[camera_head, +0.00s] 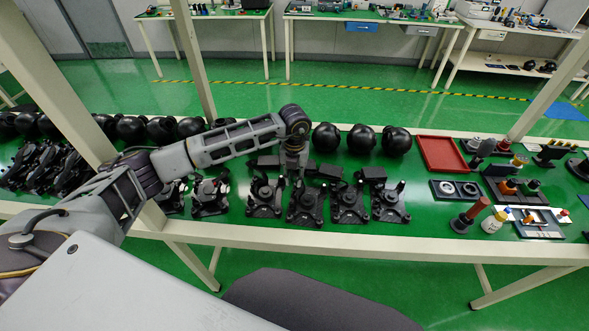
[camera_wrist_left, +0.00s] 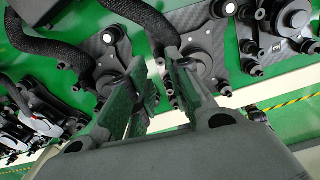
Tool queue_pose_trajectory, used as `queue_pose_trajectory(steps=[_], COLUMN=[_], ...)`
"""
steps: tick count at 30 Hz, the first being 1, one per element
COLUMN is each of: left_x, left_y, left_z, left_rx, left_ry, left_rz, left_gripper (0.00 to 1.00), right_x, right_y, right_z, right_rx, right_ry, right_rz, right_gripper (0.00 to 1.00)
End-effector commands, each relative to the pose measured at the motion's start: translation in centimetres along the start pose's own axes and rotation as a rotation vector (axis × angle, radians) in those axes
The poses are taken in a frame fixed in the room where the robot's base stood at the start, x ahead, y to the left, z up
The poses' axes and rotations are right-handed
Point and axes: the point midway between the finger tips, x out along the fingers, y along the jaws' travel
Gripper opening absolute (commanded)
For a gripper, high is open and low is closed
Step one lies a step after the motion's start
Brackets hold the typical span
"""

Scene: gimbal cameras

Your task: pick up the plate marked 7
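Several dark plates with gimbal parts stand in a row on the green table; I cannot read a number on any of them, so I cannot tell which is marked 7. One such plate (camera_head: 305,207) stands just in front of and below my left gripper (camera_head: 294,178); another plate (camera_head: 264,199) is to its left. In the left wrist view my left gripper (camera_wrist_left: 157,75) has its two fingers apart, with nothing clearly held between them. Beyond the fingertips are a dark plate (camera_wrist_left: 202,45) with a round hub and another plate (camera_wrist_left: 108,55). My right gripper is not in view.
Black round units (camera_head: 326,137) stand behind the plates. A red tray (camera_head: 441,154) and small tools, bottles and holders are at the right. A pale frame post (camera_head: 193,60) rises behind my left arm.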

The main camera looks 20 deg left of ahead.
Motion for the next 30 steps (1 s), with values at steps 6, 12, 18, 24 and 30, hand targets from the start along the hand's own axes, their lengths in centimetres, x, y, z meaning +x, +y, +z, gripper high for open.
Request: queue_pose_trajectory(steps=[6, 12, 18, 24, 30], left_x=[2.7, 5.1, 7.0, 7.9, 8.0], left_y=[0.1, 0.0, 0.0, 0.0, 0.0], left_z=[-0.1, 0.0, 0.0, 0.0, 0.0], left_rx=[-0.002, -0.001, -0.001, -0.001, -0.001], left_ry=[0.003, 0.002, 0.001, 0.0, 0.0], left_rz=[0.001, 0.0, 0.0, 0.0, 0.0], left_gripper=[0.21, 0.21, 0.21, 0.21, 0.21], right_x=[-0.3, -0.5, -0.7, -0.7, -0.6], right_y=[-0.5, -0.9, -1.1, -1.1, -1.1], right_z=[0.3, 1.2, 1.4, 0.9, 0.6], right_rx=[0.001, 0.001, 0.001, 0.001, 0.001], right_ry=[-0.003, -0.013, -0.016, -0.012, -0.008], right_rz=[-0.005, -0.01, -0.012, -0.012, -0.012], right_gripper=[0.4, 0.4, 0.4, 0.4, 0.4])
